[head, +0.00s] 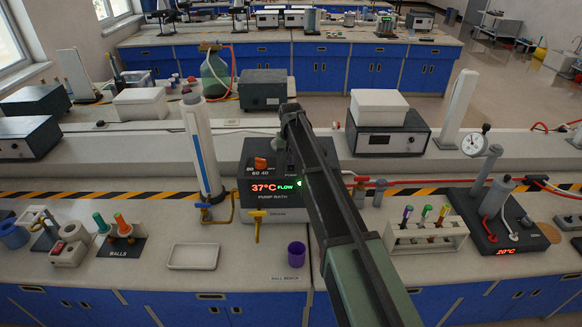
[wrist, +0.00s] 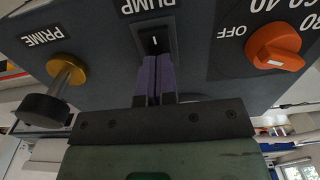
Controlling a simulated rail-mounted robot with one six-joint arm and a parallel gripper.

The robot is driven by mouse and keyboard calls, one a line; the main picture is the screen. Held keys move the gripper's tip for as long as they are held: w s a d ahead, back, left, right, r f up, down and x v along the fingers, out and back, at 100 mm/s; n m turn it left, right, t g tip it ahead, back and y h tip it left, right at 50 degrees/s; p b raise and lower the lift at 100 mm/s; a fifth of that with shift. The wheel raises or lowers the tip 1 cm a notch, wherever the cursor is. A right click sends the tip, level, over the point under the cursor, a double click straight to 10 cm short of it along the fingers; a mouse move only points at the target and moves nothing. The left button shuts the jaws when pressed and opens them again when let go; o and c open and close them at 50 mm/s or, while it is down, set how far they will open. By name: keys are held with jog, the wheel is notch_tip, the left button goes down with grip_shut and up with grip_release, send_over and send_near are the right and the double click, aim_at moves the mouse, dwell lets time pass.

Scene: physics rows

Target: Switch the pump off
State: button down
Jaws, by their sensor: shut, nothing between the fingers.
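The pump bath (head: 270,205) is a dark box on the bench, with a lit display reading 37°C in red and FLOW in green. In the wrist view its panel appears upside down, with a black PUMP rocker switch (wrist: 154,41) marked I. My gripper (wrist: 158,60) is shut and empty, its purple fingertips right at the switch's near edge. I cannot tell whether they touch it. In the head view my arm hides the switch and the gripper tips. The orange knob (wrist: 275,47) is beside the OFF mark, and the yellow PRIME plunger (wrist: 68,72) is on the other side.
A glass column (head: 202,150) stands left of the bath, with yellow taps near its base. A purple cup (head: 296,254) and a white tray (head: 194,256) sit in front. A tube rack (head: 425,237) stands to the right of my arm.

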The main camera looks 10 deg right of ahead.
jog(key=shift+r+p, duration=3.55)
jog(key=shift+r, duration=0.05)
jog(key=shift+f, duration=0.1)
jog(key=s+f+n+b, duration=0.1)
jog(key=s+f+b, duration=0.3)
jog(key=s, duration=0.8)
jog(key=s+f+b, duration=0.3)
jog(key=s, duration=1)
jog(key=s+f+n+b, duration=0.1)
jog(key=s+f+b, duration=0.3)
jog(key=s, duration=0.8)
jog(key=w+r+n+p, duration=0.3)
jog(key=w+r+p, duration=1.2)
jog(key=w, duration=0.2)
jog(key=w+r+n+t+p, duration=0.1)
jog(key=w+r+n+p, duration=0.1)
jog(key=w+n, duration=1.1)
jog(key=w+r, duration=0.1)
jog(key=w, duration=0.4)
jog(key=shift+p, duration=0.4)
